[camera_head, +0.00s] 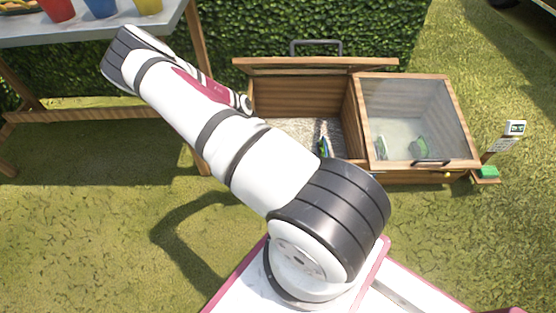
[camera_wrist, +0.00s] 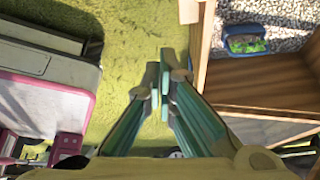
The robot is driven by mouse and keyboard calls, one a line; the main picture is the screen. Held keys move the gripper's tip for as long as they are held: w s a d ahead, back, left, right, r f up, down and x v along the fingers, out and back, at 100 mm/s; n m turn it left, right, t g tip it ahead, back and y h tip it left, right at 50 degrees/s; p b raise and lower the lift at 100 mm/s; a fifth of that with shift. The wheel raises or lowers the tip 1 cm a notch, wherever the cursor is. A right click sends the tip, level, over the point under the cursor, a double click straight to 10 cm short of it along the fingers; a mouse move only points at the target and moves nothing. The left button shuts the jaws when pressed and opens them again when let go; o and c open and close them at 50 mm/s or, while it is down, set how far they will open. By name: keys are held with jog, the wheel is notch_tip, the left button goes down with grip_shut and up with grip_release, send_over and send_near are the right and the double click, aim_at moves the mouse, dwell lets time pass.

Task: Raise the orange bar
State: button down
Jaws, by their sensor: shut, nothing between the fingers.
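I cannot make out a bar that is clearly orange in either view. The nearest in colour is the brown wooden box (camera_head: 350,125) with two compartments. Its left lid (camera_head: 315,66) stands raised with a grey handle, and its right glazed lid (camera_head: 415,115) is down. In the wrist view my gripper (camera_wrist: 163,82) points down, its green fingers together and empty. It is over the grass, just left of a wooden wall (camera_wrist: 203,45) of the box, apart from it as far as I can tell. In the head view my arm hides the gripper.
A blue tray with green plants (camera_wrist: 245,42) sits on gravel inside the box. A small post with a display (camera_head: 515,128) and a green button (camera_head: 488,172) stands right of the box. A table (camera_head: 100,30) with coloured pots is at upper left. A hedge (camera_head: 300,22) stands behind.

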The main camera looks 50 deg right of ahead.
jog(key=p+v, duration=0.1)
jog(key=v, duration=0.3)
jog(key=shift+w+a+r, duration=0.25)
jog(key=shift+w, duration=0.1)
